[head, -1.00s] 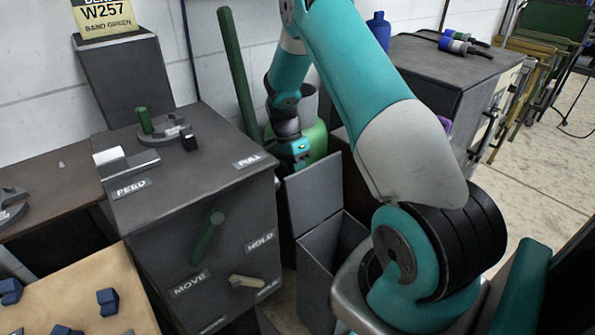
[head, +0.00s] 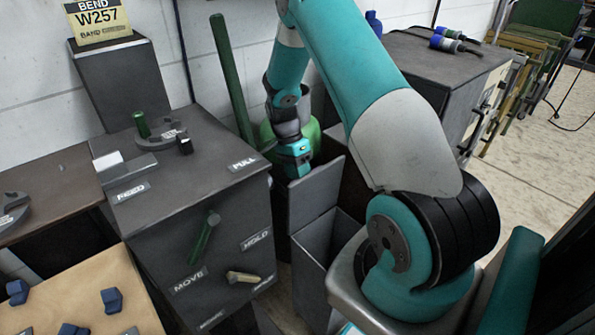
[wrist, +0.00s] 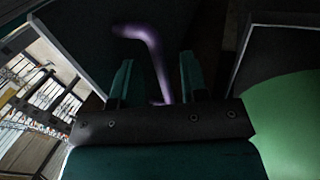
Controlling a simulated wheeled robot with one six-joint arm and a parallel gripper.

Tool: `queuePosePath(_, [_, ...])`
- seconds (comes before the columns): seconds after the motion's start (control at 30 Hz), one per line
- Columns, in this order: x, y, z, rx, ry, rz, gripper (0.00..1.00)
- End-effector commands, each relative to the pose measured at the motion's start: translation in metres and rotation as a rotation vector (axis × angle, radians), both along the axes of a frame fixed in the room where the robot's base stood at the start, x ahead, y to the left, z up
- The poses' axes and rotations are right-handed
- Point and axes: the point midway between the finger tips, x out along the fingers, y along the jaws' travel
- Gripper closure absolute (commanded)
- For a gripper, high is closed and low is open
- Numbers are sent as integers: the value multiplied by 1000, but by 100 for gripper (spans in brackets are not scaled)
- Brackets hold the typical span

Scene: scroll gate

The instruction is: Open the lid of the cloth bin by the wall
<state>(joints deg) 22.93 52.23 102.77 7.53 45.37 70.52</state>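A dark grey box (head: 306,270) with an open top and an upright panel (head: 314,197) at its back stands in the middle of the head view. I cannot tell whether this is the cloth bin or whether the bin is behind it near the wall. My gripper (head: 297,172) hangs low behind the panel, beside a green rounded container (head: 312,134). In the wrist view my gripper (wrist: 155,85) is open, its two teal fingers apart. A purple bent handle (wrist: 143,34) rises between and beyond them, with gaps at both sides. Its base is dark and unclear.
A grey machine cabinet (head: 200,200) with levers and labels stands left, close to my arm. A green pole (head: 232,80) leans by the wall. A dark cabinet (head: 455,60) stands right of my arm.

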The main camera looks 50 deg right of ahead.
Motion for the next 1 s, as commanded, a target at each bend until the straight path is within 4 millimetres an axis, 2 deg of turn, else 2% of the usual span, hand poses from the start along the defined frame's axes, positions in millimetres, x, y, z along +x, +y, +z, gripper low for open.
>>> queuePosePath(0.23, [0,-1,0,-1,0,-1,60])
queuePosePath(0.37, [4,-1,10,-4,-3,0,60])
queuePosePath(0.8, [36,-5,92,-2,-4,1,60])
queuePosePath(1.0, [43,-6,110,-2,-1,1,60])
